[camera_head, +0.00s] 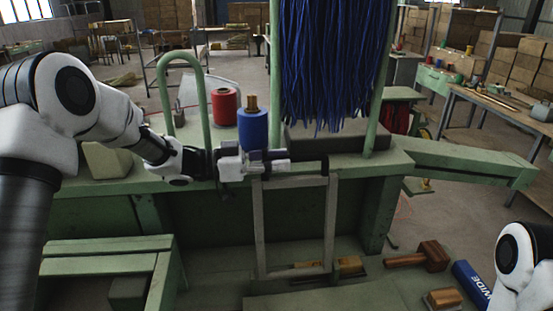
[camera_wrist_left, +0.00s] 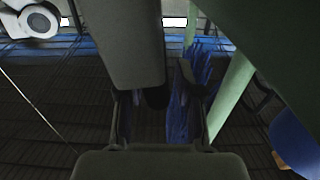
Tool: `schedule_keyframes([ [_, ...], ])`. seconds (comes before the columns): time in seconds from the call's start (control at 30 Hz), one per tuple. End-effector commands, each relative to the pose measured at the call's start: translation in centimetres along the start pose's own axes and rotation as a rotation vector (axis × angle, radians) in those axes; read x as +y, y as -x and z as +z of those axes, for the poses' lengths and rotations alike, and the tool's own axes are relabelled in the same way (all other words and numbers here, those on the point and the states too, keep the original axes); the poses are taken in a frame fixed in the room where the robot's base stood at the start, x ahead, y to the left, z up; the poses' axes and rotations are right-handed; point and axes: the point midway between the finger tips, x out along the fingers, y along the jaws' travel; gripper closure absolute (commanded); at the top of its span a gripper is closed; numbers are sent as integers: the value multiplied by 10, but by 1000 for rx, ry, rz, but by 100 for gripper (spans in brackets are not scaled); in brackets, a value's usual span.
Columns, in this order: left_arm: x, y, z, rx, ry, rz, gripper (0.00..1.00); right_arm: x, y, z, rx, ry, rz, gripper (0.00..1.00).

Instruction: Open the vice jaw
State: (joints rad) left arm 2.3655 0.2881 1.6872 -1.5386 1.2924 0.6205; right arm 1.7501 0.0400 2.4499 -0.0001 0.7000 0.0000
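The vice shows in the head view as a dark grey block-like jaw (camera_head: 335,139) on the green bench, below the hanging blue bristles (camera_head: 335,60). My left gripper (camera_head: 282,160) is at the front edge of the bench, at the left end of the jaw. In the left wrist view its two fingers (camera_wrist_left: 158,105) stand apart, with a long dark grey bar (camera_wrist_left: 130,45) reaching toward the gap between them. I cannot tell whether they touch the bar. Part of the jaw is hidden behind the gripper. My right arm shows at the lower right, its gripper out of view.
A red spool (camera_head: 224,106) and a blue spool (camera_head: 253,130) stand close behind my left gripper. A green hoop (camera_head: 205,100) and upright posts rise from the bench (camera_head: 450,157). A grey frame (camera_head: 332,225) hangs below. A wooden mallet (camera_head: 432,256) lies at the lower right.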

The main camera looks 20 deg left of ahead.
Motion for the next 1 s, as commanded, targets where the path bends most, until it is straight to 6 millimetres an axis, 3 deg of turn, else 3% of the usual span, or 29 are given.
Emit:
schedule_keyframes([
  [0.03,0,0,0,0,0,0,92,0,0,0,0,0,0,60],
  [0.07,0,0,0,0,0,0,100,0,0,0,0,0,0,60],
  [0.27,2,0,0,0,-4,1,100,0,-1,0,0,0,0,60],
  [0.5,28,0,-2,1,-83,1,100,0,-14,0,0,0,0,60],
  [0.73,28,0,-4,0,-88,1,100,0,-12,0,0,0,0,60],
  [0.77,28,0,-4,0,-88,1,78,0,-12,0,0,0,0,60],
  [0.8,28,0,-4,0,-88,1,64,0,-12,0,0,0,0,60],
  [0.83,28,0,-4,0,-88,1,57,0,-12,0,0,0,0,60],
  [1.0,28,0,-4,0,-87,1,57,0,-12,0,0,0,0,60],
])
